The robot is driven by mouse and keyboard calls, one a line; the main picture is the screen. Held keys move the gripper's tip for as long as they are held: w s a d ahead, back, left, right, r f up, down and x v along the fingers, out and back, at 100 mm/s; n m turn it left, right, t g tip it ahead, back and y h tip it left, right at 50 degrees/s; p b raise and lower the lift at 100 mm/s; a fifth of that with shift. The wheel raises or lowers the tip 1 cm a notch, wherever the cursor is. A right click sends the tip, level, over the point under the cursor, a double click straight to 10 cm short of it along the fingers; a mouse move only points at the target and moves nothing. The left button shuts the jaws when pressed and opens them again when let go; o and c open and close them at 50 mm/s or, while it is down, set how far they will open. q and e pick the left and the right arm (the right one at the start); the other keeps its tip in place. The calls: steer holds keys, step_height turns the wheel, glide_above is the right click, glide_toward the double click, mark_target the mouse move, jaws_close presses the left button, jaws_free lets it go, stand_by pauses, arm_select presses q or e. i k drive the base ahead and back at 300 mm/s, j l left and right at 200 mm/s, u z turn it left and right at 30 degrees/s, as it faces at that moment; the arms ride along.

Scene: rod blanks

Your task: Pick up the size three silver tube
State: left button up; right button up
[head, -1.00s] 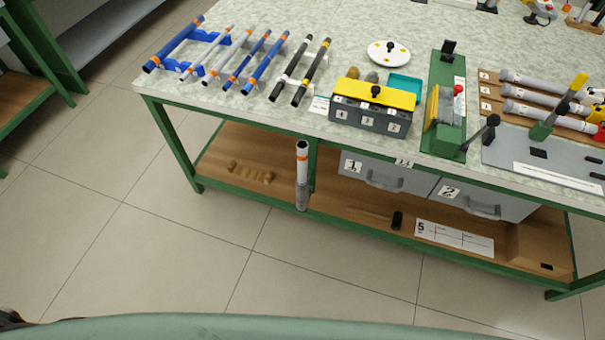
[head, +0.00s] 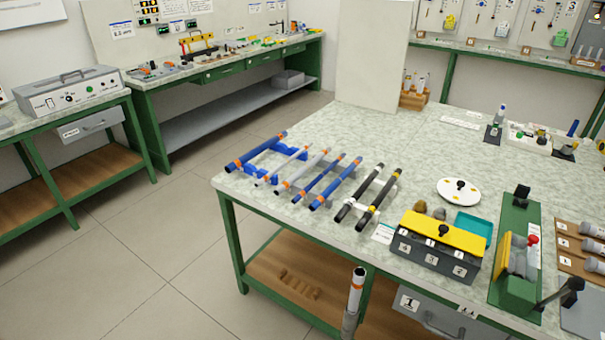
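Two silver tubes with orange bands lie side by side on a blue rack on the green-topped bench: a thinner silver tube (head: 284,165) and a thicker silver tube (head: 303,170). No size number is readable on either. Neither of my grippers is in view.
A thick blue tube (head: 256,152) lies left of the silver ones; blue tubes (head: 335,184) and black tubes (head: 369,205) lie to the right. A yellow-topped numbered box (head: 437,247) and a green clamp fixture (head: 516,262) stand further right. Floor is clear at left.

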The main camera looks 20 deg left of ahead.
mark_target(289, 182)
steer(key=i+j+u, duration=0.25)
steer(key=i, duration=0.15)
steer(key=i+j+u, duration=0.25)
steer(key=i, duration=0.2)
steer(key=l, duration=0.1)
